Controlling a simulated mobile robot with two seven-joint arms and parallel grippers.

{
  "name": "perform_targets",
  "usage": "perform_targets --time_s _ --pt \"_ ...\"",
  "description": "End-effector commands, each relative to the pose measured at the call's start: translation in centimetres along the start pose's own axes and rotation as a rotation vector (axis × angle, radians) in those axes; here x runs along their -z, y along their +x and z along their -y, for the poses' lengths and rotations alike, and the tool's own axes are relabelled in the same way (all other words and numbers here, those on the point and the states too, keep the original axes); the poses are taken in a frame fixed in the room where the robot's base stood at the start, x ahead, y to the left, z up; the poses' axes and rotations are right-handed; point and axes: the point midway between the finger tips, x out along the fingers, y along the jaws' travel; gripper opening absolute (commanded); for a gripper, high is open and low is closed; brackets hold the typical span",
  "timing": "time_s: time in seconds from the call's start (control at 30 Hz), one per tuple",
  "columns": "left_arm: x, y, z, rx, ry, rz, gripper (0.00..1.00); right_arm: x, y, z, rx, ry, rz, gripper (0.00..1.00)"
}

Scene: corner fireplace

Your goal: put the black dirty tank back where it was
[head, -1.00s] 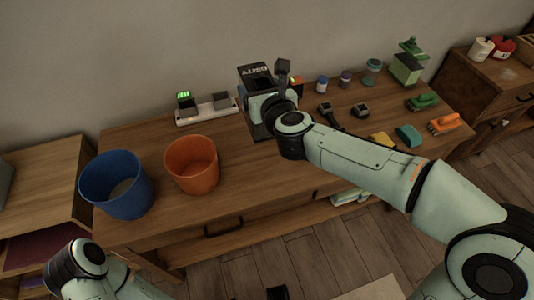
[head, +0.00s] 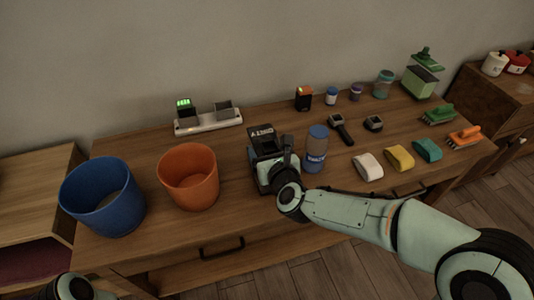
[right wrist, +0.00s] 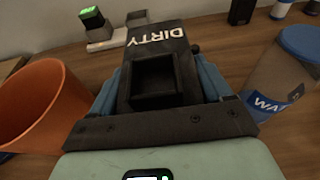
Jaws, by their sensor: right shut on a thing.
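The black dirty tank (head: 262,143) is in my right gripper (head: 274,172), over the middle of the wooden table. Its white DIRTY lettering faces up in the right wrist view, where the tank (right wrist: 153,45) sits between the two blue fingers of the gripper (right wrist: 158,88). A square recess shows in its near face. I cannot tell whether its underside touches the tabletop. Only a joint of my left arm shows at the lower left of the head view; its gripper is out of sight.
A blue-lidded water tank (head: 316,150) stands close to the right of the gripper. An orange bin (head: 188,178) and blue bin (head: 102,198) stand left. A white charging dock (head: 208,122) is behind. Sponges (head: 399,158), brushes (head: 464,138) and small jars occupy the right side.

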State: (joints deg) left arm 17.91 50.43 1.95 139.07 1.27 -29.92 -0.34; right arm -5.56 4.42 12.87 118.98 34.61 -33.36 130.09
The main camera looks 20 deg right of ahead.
Motion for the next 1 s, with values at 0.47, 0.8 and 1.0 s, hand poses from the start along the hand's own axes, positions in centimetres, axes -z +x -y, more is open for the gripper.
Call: perform_targets --time_s 0.47,0.8,1.0 --pt "0.62 0.41 0.14 0.001 -0.001 -0.018 0.99 0.47 0.16 -0.01 0.0 -0.001 0.003 0.17" --pt "0.88 0.51 0.19 0.001 -0.002 -0.026 0.99 0.56 0.16 -0.02 0.0 -0.001 0.001 1.0" --pt "0.2 -0.13 -0.04 0.0 0.0 -0.006 0.99 0.11 0.01 -0.01 0.0 -0.001 0.001 1.0"
